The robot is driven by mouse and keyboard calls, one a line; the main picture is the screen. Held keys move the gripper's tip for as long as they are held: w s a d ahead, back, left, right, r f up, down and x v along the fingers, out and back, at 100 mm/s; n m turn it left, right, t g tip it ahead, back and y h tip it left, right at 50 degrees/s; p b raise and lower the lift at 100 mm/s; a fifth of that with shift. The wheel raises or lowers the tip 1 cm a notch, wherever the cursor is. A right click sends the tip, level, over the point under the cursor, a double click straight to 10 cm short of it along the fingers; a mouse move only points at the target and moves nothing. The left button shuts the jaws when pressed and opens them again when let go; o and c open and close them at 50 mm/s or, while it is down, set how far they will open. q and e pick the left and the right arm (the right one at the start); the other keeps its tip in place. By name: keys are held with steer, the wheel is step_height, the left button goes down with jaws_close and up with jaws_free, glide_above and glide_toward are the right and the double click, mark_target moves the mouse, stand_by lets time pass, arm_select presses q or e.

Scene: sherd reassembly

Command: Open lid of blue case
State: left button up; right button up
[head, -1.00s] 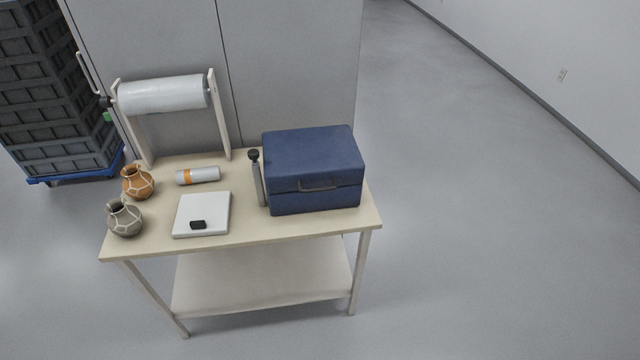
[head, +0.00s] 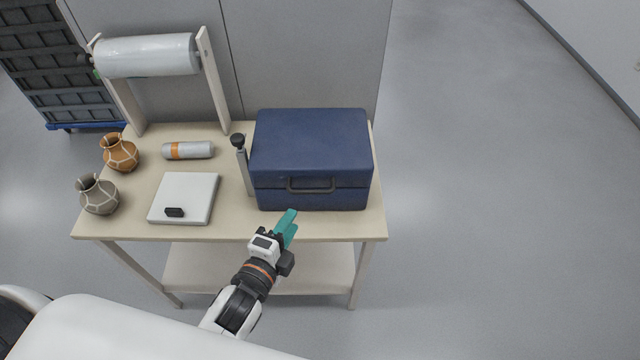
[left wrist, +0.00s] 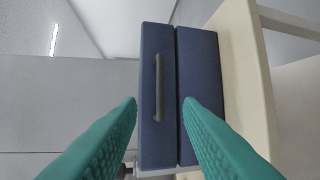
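The blue case (head: 310,148) stands shut on the right part of the table. My left gripper (head: 290,220) is in front of the case, near the table's front edge and below the handle. In the left wrist view, the two teal fingers (left wrist: 160,120) are spread apart with nothing between them. The case front (left wrist: 185,90) and the handle (left wrist: 159,88) show beyond them, turned sideways, with a gap before the case. My right gripper is not in view.
A post with a black knob (head: 238,141) stands close to the case's left side. On the table (head: 235,228) are a white pad (head: 190,190), a cylinder (head: 188,150) and two jars (head: 98,195) (head: 120,152). A roll on a stand (head: 148,56) is at the back left.

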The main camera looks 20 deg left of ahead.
mark_target(310, 192)
arm_select(q)
steer(key=p+x, duration=0.1)
steer(key=x, duration=1)
steer(key=shift+w+f, duration=0.1)
steer(key=shift+w, duration=0.1)
jaws_close()
